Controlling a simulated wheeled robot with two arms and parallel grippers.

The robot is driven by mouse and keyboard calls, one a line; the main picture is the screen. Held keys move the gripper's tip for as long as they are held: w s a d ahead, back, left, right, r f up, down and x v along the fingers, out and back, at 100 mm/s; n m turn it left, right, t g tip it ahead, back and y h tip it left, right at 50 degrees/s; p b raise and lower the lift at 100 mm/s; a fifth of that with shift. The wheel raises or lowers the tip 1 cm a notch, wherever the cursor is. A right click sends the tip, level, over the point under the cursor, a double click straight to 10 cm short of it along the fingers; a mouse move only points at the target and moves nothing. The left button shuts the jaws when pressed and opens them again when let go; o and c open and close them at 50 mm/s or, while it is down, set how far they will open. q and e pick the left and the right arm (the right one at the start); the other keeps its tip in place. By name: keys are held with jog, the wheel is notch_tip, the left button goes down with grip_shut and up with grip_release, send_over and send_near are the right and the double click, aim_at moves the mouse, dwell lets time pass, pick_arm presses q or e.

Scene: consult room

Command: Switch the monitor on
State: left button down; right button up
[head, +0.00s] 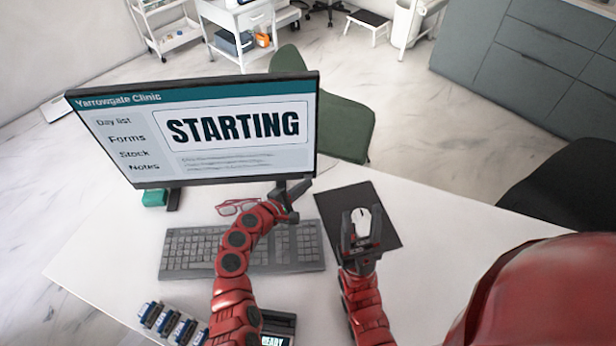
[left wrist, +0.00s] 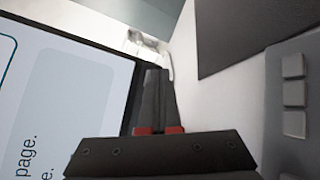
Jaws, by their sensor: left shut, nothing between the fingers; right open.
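The monitor (head: 150,170) stands on the desk; its lit screen reads "STARTING" beside a list with Day list, Forms, Stock and Notes. My left gripper (head: 291,190) is shut and empty at the monitor's lower right corner; I cannot tell whether it touches the frame. In the left wrist view, the shut fingers (left wrist: 157,98) are beside the dark edge of the monitor (left wrist: 62,85). Any power button is hidden or too small to tell. My right gripper (head: 357,227) is open over the mouse pad, its fingers around or above the white mouse (head: 362,217).
The grey keyboard (head: 190,250) lies in front of the monitor, with red glasses (head: 228,208) behind it. The dark mouse pad (head: 385,208) is to its right. Several blue-and-white items (head: 165,322) are at the front left. A green chair (head: 345,120) stands behind the desk.

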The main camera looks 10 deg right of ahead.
pick_arm(q)
jog(key=shift+s+a, duration=0.1)
jog(key=shift+s, duration=0.6)
jog(key=shift+s, duration=0.1)
jog(key=shift+s+a+p, duration=0.15)
jog(key=shift+s+p, duration=0.25)
jog(key=shift+s, duration=0.2)
jog(key=shift+s+a, duration=0.2)
jog(key=shift+s, duration=1.6)
